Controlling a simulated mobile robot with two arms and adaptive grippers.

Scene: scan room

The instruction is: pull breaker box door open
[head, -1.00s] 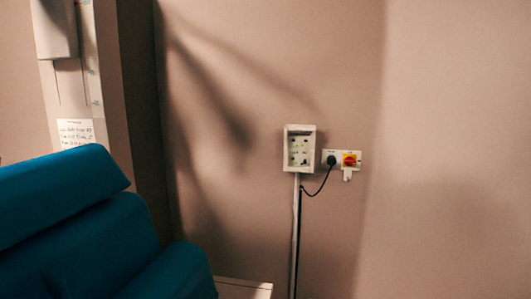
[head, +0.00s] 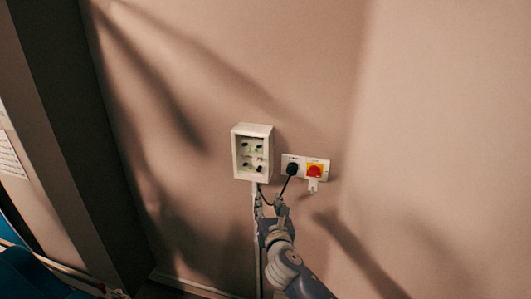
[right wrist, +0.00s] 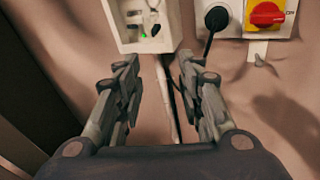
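The breaker box (head: 253,128) is a small white wall box. Its front shows a recessed panel with several dark switches and small green marks. It also shows at the top of the right wrist view (right wrist: 167,38). I cannot tell whether a clear door covers the front. My right gripper (head: 268,202) is just below the box and a little to its right. In the right wrist view my right gripper (right wrist: 155,75) has its two fingers spread with nothing between them but the conduit behind. My left gripper is not in view.
A socket plate with a black plug (head: 292,169) and a red and yellow rotary switch (head: 314,170) sits right of the box. A black cable (head: 283,188) loops below the plug. A white conduit (right wrist: 166,95) runs down the wall. Blue furniture (head: 30,275) stands lower left.

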